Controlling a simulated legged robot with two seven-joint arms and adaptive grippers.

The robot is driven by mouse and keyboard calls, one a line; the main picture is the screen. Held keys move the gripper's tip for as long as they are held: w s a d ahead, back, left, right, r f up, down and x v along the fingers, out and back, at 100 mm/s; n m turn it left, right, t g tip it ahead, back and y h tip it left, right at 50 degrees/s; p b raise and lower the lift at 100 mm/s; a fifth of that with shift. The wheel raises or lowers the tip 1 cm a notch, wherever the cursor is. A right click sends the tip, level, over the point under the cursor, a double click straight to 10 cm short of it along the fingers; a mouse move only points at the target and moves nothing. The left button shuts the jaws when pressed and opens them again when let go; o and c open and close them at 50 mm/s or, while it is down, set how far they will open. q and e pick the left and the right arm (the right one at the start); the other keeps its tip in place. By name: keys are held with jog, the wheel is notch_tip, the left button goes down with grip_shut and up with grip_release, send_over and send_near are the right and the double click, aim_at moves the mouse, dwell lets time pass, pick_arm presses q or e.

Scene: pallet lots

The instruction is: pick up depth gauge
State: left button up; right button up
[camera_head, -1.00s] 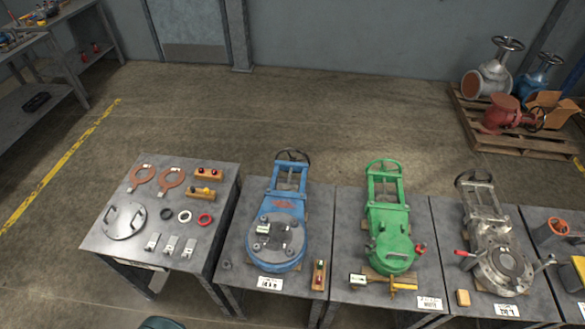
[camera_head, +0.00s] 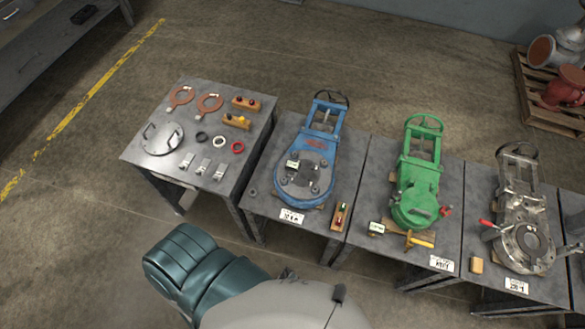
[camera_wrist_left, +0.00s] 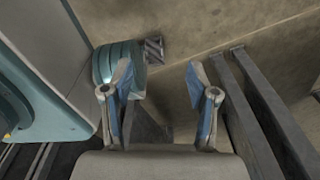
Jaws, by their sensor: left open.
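I cannot tell for certain which item is the depth gauge. A yellow bar-shaped tool (camera_head: 419,241) lies at the front of the table with the green valve (camera_head: 416,190), and a small pale box with a display (camera_head: 377,228) lies left of it. Another small pale device (camera_head: 293,165) sits on the blue valve's flange (camera_head: 301,188). My left gripper (camera_wrist_left: 158,75) is open and empty in the left wrist view, over floor and dark table legs. In the head view only part of my arm shows at the bottom. My right gripper is not in view.
The left table (camera_head: 142,153) holds copper rings (camera_head: 181,96), a metal disc (camera_head: 162,138), small rings and metal blocks. A grey valve (camera_head: 520,220) stands on the right table. A pallet (camera_head: 541,100) of valves is at the back right. Open floor lies behind the tables.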

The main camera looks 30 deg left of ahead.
pick_arm(q)
jog(key=o, duration=0.3)
jog(key=shift+w, duration=0.1)
jog(key=shift+o, duration=1)
jog(key=w+r, duration=0.5)
jog(key=w, duration=0.6)
jog(key=shift+w+r+n+t+p, duration=0.3)
jog(key=shift+w+t+p, duration=0.05)
jog(key=shift+w+t, duration=0.05)
jog(key=w+d+r+h+p, duration=0.1)
jog(key=w+d+r, duration=0.1)
jog(key=w+r, duration=0.75)
jog(key=w+d+r, duration=0.2)
jog(key=w+r, duration=0.5)
jog(key=r, duration=0.6)
jog(key=n+g+y, duration=0.1)
jog(key=n+g, duration=0.1)
jog(key=n, duration=0.3)
send_near(292, 164)
jog(key=f, duration=0.5)
jog(key=shift+d+f, duration=0.3)
jog(key=shift+f, duration=0.1)
jog(key=shift+s+a+f, duration=0.1)
jog(key=shift+f, duration=1.45)
jog(key=shift+a+f, duration=0.1)
jog(key=shift+f, duration=1.45)
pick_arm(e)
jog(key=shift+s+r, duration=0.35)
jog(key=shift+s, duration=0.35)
